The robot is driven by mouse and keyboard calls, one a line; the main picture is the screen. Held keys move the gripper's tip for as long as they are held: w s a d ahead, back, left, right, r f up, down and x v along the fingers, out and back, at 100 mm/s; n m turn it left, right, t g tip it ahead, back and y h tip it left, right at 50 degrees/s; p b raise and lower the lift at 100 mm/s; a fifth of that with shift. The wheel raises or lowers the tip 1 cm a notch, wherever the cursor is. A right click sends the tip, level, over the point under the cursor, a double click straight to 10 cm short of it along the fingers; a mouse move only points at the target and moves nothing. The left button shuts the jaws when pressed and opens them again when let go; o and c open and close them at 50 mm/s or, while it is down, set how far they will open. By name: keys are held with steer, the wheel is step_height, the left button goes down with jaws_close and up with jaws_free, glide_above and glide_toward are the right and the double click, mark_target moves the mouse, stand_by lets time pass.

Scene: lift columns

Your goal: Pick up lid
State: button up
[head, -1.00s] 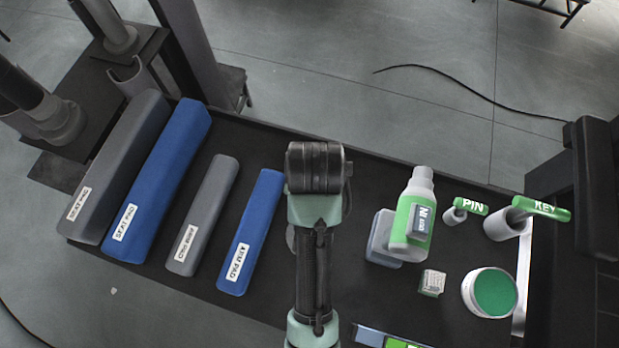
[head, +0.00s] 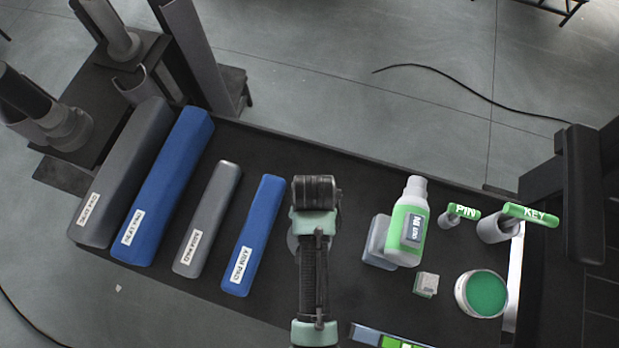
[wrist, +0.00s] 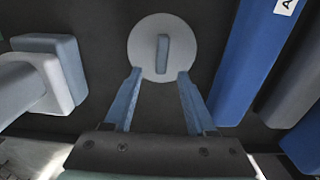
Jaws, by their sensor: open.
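The lid (wrist: 149,62) is a flat, pale grey disc with a raised bar handle (wrist: 162,55) across its middle. It lies on the dark table top, at the upper middle of the wrist view. In the head view only a sliver of the lid (head: 292,240) shows at the left of my arm; the rest is hidden. My gripper (wrist: 160,73) is open and empty. Its two blue fingers point toward the lid, and their tips overlap its near edge in the wrist view, one on each side of the handle line. I cannot tell whether they touch it.
A blue pad (head: 252,235) and a grey pad (head: 208,218) lie left of my arm, with two larger pads beyond. A green-labelled bottle (head: 397,225), a grey block (head: 376,243) and a green-topped round container (head: 482,294) stand at the right.

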steer(key=shift+w+f, duration=0.1)
steer(key=shift+f, duration=1.7)
jaws_close()
